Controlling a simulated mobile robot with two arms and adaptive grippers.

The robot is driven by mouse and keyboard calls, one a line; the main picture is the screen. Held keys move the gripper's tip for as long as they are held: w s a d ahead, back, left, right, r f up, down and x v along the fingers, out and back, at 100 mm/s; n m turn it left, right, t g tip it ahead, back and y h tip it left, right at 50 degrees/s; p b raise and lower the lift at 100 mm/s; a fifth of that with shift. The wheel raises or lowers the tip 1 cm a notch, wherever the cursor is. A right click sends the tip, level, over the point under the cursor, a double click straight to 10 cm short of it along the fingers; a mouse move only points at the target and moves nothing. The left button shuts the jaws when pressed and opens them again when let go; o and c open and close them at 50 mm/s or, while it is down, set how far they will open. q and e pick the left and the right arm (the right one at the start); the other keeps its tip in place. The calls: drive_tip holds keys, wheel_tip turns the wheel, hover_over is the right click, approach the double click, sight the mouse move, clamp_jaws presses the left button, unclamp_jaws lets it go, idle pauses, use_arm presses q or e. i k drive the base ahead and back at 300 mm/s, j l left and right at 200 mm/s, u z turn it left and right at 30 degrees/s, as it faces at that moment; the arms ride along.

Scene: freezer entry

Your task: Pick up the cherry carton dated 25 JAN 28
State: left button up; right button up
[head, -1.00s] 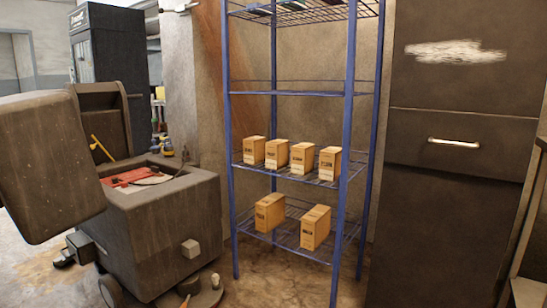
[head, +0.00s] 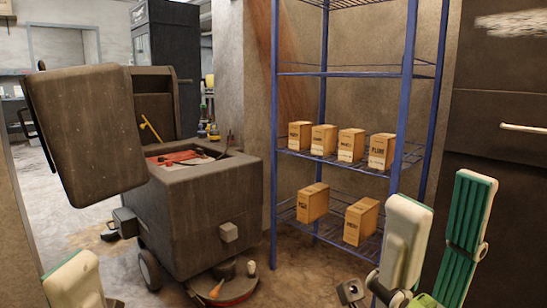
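Several tan cartons stand in a row on the middle shelf of a blue wire rack (head: 271,190). The rightmost carton (head: 381,151) seems to read PLUM. The other cartons in that row (head: 300,135) (head: 324,139) (head: 350,145) have labels too small to read surely. Two more cartons (head: 312,202) (head: 361,221) stand on the shelf below. No date is legible, so I cannot tell which is the cherry carton. My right gripper (head: 444,190) is open and empty, fingers up, in front of the rack's right side. Only a fingertip of my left gripper (head: 75,280) shows at the bottom left.
A dark floor-cleaning machine (head: 205,210) with an open lid stands left of the rack. A dark cabinet (head: 490,130) stands to the right. An orange-tipped object lies on a round base (head: 225,290) at the machine's foot. Little bare floor shows before the rack.

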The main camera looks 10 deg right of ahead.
sight(324, 138)
drive_tip(key=z, duration=0.55)
drive_tip(key=i+j+z, duration=0.4)
drive_tip(key=i+j, duration=0.15)
drive_tip(key=i+j+z, duration=0.35)
drive_tip(key=i+j, duration=0.15)
drive_tip(key=j, duration=0.2)
drive_tip(key=i+j+z, duration=0.2)
drive_tip(key=j, duration=0.15)
drive_tip(key=i+j+z, duration=0.2)
drive_tip(key=j, duration=0.25)
